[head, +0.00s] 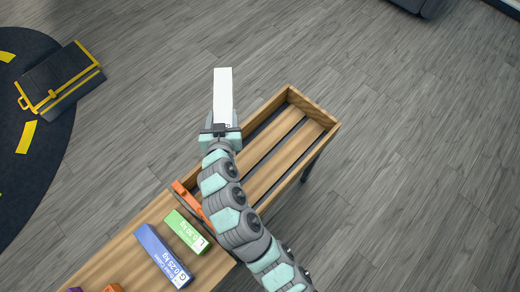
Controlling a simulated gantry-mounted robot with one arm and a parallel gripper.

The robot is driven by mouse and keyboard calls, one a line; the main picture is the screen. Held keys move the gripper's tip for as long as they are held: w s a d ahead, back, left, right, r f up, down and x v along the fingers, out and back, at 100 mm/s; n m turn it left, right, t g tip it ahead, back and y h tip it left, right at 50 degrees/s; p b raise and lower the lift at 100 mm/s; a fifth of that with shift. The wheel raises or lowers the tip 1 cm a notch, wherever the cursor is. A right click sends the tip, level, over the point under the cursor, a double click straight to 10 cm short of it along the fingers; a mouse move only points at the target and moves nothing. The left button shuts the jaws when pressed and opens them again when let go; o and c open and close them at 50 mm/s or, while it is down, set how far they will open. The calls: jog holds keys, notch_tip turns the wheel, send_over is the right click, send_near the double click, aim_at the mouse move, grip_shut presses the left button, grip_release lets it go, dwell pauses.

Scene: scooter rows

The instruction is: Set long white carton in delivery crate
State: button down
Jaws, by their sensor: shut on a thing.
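The long white carton (223,95) is in my gripper (220,128), which is shut on its lower end. The carton points up the picture, over the grey floor, outside the upper left wall of a slatted wooden crate. This open wooden crate (316,108) has low walls and looks like the delivery crate, though no label shows. Its visible slatted floor is empty. My arm covers its lower left part. The carton's height above the floor cannot be told.
A wooden surface (128,240) at lower left holds a green carton (186,232), a blue carton (163,255) and an orange item (113,288). An orange bar (188,198) lies beside my arm. A black box with yellow edging (62,80) stands far left on a dark mat.

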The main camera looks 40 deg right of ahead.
jog(key=s+d+f+m+g+h+b, duration=0.35)
jog(key=s+d+f+m+b, duration=0.2)
jog(key=d+b, duration=0.35)
jog(key=s+d+f+m+g+h+b, duration=0.35)
jog(key=s+d+f+g+b, duration=0.2)
jog(key=d+b, duration=0.3)
jog(key=shift+y, duration=0.3)
jog(key=f+b, duration=0.1)
jog(key=f, duration=0.5)
jog(key=f+b, duration=0.1)
jog(key=f, duration=0.5)
jog(key=f+b, duration=0.1)
jog(key=f, duration=0.5)
jog(key=shift+s+a+f+b, duration=0.15)
jog(key=shift+s+f+b, duration=0.1)
jog(key=shift+f+b, duration=0.1)
jog(key=shift+f, duration=0.1)
jog(key=c, duration=0.5)
grip_release()
jog(key=shift+r, duration=0.2)
jog(key=shift+v, duration=1.95)
